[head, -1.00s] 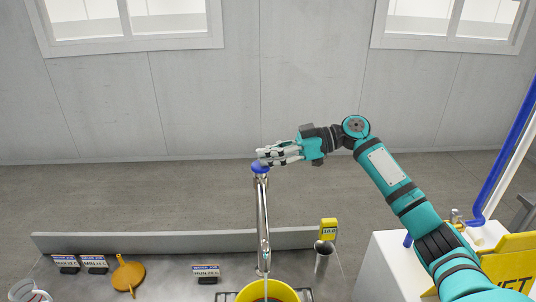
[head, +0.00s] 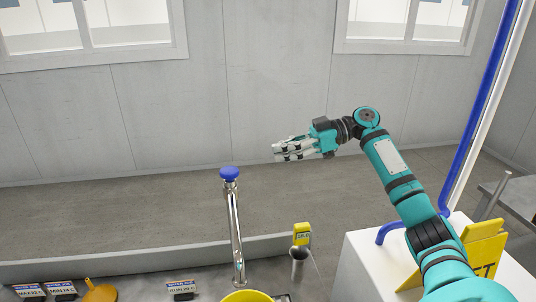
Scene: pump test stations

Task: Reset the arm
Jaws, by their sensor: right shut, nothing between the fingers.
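My right arm reaches in from the lower right, in teal and black. Its gripper (head: 277,151) is shut and empty, held in the air and pointing left. It is above and to the right of the blue knob (head: 229,173) on top of an upright chrome pipe (head: 236,225), with a clear gap in the picture. My left gripper is not in view.
A yellow bucket (head: 246,297) stands at the pipe's foot, cut off by the frame. An orange funnel (head: 100,292) and small labels (head: 181,287) lie left. A white cabinet (head: 372,265) is at right.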

